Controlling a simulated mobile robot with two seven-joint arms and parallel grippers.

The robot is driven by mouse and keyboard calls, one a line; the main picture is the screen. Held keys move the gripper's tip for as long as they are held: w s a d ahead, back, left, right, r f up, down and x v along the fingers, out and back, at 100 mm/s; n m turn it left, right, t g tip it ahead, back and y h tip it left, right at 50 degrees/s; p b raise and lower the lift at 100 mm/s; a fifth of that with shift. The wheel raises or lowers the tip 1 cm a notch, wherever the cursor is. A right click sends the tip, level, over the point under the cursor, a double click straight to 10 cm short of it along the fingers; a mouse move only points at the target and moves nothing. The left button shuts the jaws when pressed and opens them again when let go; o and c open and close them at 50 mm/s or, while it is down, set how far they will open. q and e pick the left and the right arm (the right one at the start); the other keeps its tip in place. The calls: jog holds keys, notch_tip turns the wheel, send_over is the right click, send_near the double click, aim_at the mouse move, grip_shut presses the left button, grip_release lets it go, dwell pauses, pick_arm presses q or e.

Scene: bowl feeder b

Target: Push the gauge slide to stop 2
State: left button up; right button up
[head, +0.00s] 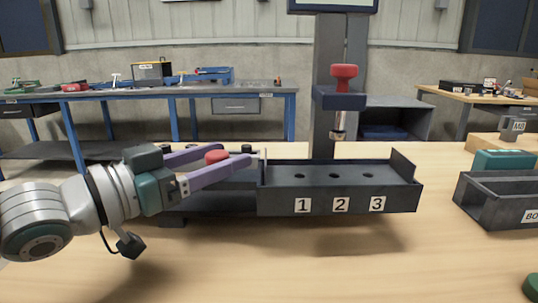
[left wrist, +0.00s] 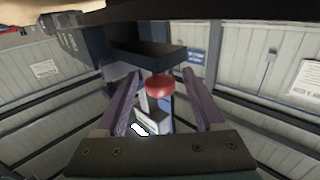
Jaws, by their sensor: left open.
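The dark gauge track (head: 280,202) stands on the wooden table, with holes and white labels 1, 2 (head: 341,205) and 3 along its front. My left gripper (head: 246,158) is at the track's left end, pointing right, its purple fingers apart. A red knob (head: 217,156) shows between the fingers in the head view; it looks like part of the slide, whose body is mostly hidden. No slide part shows at the labelled stops. The left wrist view shows a red round knob (left wrist: 160,83) against a dark block; I cannot tell which knob it is. My right gripper is out of view.
A dark post with a bracket (head: 338,98) and red-topped plunger (head: 344,72) rises behind the track, above label 2. An open dark bin (head: 480,205) and teal block (head: 505,160) are at right. The table in front of the track is clear.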

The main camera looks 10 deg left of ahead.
pick_arm(q)
notch_tip(320, 180, up, 20)
jog(key=p, duration=0.4)
jog(key=shift+p, duration=0.3)
jog(key=s+d+f+n+g+y+p, duration=0.2)
jog(key=s+d+f+g+y+p, duration=0.25)
jog(key=s+f+p, duration=0.5)
jog(key=s+a+f+n+g+y+p, duration=0.1)
jog(key=s+a+f+g+y+p, duration=0.2)
jog(key=s, duration=0.8)
jog(key=s+a+f+n+g+y+p, duration=0.1)
jog(key=s+a+n+g+y+p, duration=0.2)
jog(key=s, duration=0.7)
notch_tip(320, 180, up, 37)
jog(key=m+g+h+p, duration=0.1)
jog(key=p, duration=3.5)
jog(key=shift+w+a+m+p, duration=0.25)
jog(key=shift+m+p, duration=0.05)
